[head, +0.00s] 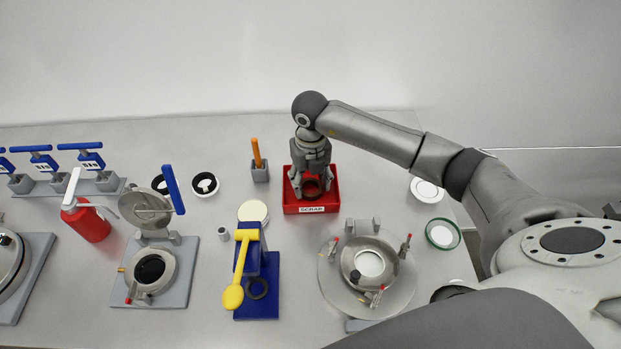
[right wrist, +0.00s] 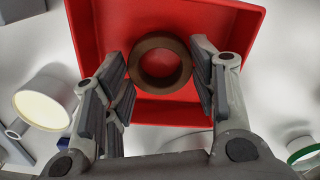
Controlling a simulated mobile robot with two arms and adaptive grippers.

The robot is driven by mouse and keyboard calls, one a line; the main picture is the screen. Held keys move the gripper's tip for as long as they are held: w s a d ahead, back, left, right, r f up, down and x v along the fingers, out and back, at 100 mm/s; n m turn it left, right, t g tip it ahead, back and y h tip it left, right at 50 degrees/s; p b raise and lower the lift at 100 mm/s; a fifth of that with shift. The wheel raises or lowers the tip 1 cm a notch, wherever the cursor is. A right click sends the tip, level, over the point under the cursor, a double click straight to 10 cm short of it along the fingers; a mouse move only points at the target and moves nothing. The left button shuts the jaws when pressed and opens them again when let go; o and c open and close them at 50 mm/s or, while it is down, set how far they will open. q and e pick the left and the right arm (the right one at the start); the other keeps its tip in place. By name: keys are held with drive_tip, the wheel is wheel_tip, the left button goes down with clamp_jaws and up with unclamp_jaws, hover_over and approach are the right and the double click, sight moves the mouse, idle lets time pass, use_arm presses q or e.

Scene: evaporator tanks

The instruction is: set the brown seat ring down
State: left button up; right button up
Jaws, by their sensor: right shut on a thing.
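The brown seat ring (right wrist: 160,88) is between the fingers of my right gripper (right wrist: 160,72), which is shut on it from both sides. The ring lies flat, its hole facing the wrist camera. In the head view my right gripper (head: 311,186) points down into the red bin (head: 333,203), with the ring (head: 311,194) partly hidden by the fingers. The red bin also shows in the wrist view (right wrist: 90,45), its floor behind the ring. I cannot tell whether the ring touches that floor. My left gripper is not in view.
A grey block with an orange-handled tool (head: 260,172) stands left of the bin. A round flanged tank fitting (head: 395,285) is in front. A blue stand with a yellow lever (head: 262,300) is front left. A green-rimmed dish (head: 443,233) lies to the right.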

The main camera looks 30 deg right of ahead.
sight(311, 187)
drive_tip(key=shift+f, duration=0.25)
drive_tip(key=o, duration=1)
drive_tip(key=shift+r, duration=0.1)
drive_tip(key=shift+o, duration=0.2)
drive_tip(key=shift+r, duration=0.25)
drive_tip(key=shift+r+b, duration=0.3)
wheel_tip(311, 187, up, 11)
drive_tip(key=b, duration=0.3)
drive_tip(key=shift+r, duration=0.15)
drive_tip(key=shift+s, duration=0.1)
